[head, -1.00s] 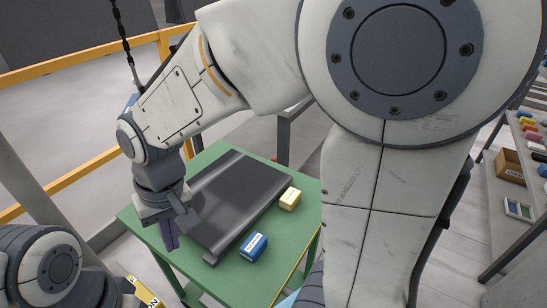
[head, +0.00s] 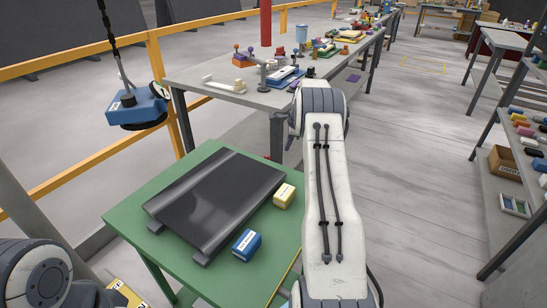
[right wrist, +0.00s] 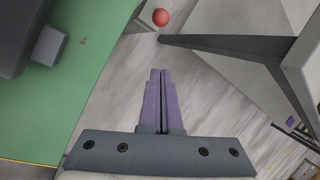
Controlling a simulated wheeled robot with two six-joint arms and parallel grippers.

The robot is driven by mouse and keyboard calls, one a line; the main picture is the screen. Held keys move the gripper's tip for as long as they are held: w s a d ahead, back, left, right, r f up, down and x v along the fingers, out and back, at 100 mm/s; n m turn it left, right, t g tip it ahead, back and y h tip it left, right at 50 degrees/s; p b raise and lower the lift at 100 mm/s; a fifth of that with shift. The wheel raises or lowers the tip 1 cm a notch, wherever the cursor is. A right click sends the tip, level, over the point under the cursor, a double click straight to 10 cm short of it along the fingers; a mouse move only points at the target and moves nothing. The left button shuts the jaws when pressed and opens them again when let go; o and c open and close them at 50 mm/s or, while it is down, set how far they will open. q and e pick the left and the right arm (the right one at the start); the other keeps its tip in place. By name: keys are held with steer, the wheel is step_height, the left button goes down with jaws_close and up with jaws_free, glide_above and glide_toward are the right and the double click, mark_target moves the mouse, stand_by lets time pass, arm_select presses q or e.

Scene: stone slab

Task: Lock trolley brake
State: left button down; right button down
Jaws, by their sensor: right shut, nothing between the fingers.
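A green table-like trolley (head: 125,215) stands in the middle left of the head view, and its green top (right wrist: 60,100) fills the left of the right wrist view. Its wheels are not visible. A small red ball-shaped knob (right wrist: 161,17) shows past the fingertips in the right wrist view, beside the green top's edge. I cannot tell what it is fixed to. My right gripper (right wrist: 160,72) is shut and empty, its purple fingers together, apart from the knob. In the head view my right arm hides this gripper. My left gripper is out of view.
A black conveyor-like slab (head: 225,195), a blue box (head: 247,244) and a yellow box (head: 284,195) lie on the green top. A grey workbench (head: 225,88) stands behind, shelves (head: 510,225) at right. A blue hanging object (head: 143,105) is at left. Floor is clear between.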

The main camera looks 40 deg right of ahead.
steer(key=w+a+f, duration=0.2)
steer(key=w+f, duration=0.3)
steer(key=f, duration=0.2)
steer(key=shift+w+a+f+p, duration=0.15)
steer(key=shift+a+f+p, duration=0.05)
steer(key=shift+a+p, duration=0.2)
stand_by(0.4)
